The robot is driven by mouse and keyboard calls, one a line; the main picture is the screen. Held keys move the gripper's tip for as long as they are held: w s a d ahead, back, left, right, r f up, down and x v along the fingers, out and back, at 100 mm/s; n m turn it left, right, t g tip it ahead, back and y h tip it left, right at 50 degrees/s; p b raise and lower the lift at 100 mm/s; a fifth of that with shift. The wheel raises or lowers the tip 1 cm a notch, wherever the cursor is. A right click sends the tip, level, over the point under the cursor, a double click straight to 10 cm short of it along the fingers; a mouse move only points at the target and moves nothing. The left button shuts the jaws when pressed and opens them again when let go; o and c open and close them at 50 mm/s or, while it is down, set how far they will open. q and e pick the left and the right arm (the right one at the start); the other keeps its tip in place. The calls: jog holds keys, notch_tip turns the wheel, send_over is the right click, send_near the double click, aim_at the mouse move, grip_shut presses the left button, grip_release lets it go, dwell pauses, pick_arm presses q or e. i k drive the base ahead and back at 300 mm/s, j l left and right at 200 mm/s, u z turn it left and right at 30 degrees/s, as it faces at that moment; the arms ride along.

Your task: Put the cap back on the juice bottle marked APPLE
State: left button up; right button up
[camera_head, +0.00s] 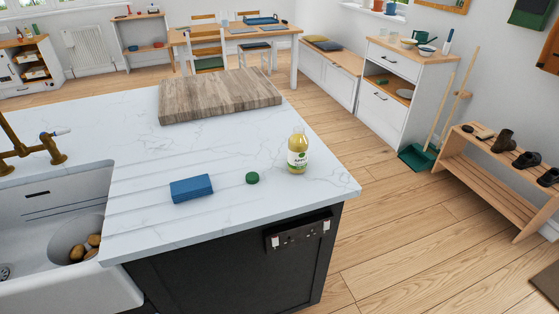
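A small juice bottle (297,152) with pale yellow contents and a white and green label stands upright on the white marble counter, near its right end. Its neck looks uncapped. The label is too small to read the word APPLE. A green round cap (252,178) lies on the counter to the left of the bottle and a little nearer to me, apart from it. Neither of my grippers is in view.
A blue sponge (191,188) lies left of the cap. A wooden board (219,96) lies at the counter's back. A white sink (70,290) with a brass tap (28,150) is at left. The counter's right edge is close to the bottle.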

aim_at(298, 151)
jog(key=i+l+u, duration=0.2)
jog(key=l, duration=0.2)
jog(key=i+l+u, duration=0.15)
jog(key=l, duration=0.25)
jog(key=l+u, duration=0.2)
jog(key=l, duration=0.2)
jog(key=i+l+u, duration=0.15)
jog(key=l, duration=0.3)
